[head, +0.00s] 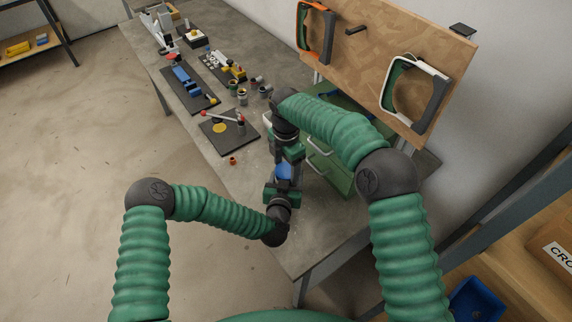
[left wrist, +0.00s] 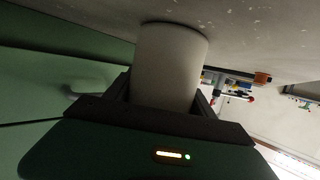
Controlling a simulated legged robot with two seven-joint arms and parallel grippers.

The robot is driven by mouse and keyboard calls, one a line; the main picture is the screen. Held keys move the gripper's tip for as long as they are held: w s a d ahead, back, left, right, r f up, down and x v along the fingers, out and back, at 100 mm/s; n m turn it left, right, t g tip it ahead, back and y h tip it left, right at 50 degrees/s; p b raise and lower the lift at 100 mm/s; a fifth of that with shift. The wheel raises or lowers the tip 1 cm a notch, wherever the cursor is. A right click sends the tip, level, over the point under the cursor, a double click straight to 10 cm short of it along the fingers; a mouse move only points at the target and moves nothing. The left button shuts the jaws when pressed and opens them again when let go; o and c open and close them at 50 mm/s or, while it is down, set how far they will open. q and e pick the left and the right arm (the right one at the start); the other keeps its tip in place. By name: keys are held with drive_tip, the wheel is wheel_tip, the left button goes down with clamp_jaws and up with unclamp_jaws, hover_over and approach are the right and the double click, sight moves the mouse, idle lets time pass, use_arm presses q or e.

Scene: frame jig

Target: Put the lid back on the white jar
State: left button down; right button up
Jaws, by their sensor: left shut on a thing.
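The white jar (left wrist: 172,65) fills the middle of the left wrist view, its far end against the grey tabletop. My left gripper (head: 283,184) is shut on it, one finger on each side. In the head view a blue round part (head: 284,173), which looks like the lid, shows between my two grippers. The jar's body is hidden there, and I cannot tell whether the blue part is seated on it. My right gripper (head: 289,154) is just beyond the blue part, close to it. Its fingers are too small and covered to tell their state.
A green drawer cabinet (head: 331,168) stands close on the right of the grippers. A dark mat (head: 215,140) with a red-tipped rod lies to the left, with a small orange part (head: 233,161) in front. Small cups (head: 242,97) stand farther back. The table's front right is clear.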

drive_tip(key=c, duration=0.9)
drive_tip(key=o, duration=1.4)
drive_tip(key=shift+c, duration=0.2)
drive_tip(key=shift+r, duration=2.3)
drive_tip(key=o, duration=0.4)
wheel_tip(320, 180, up, 12)
drive_tip(key=shift+w+f, duration=0.1)
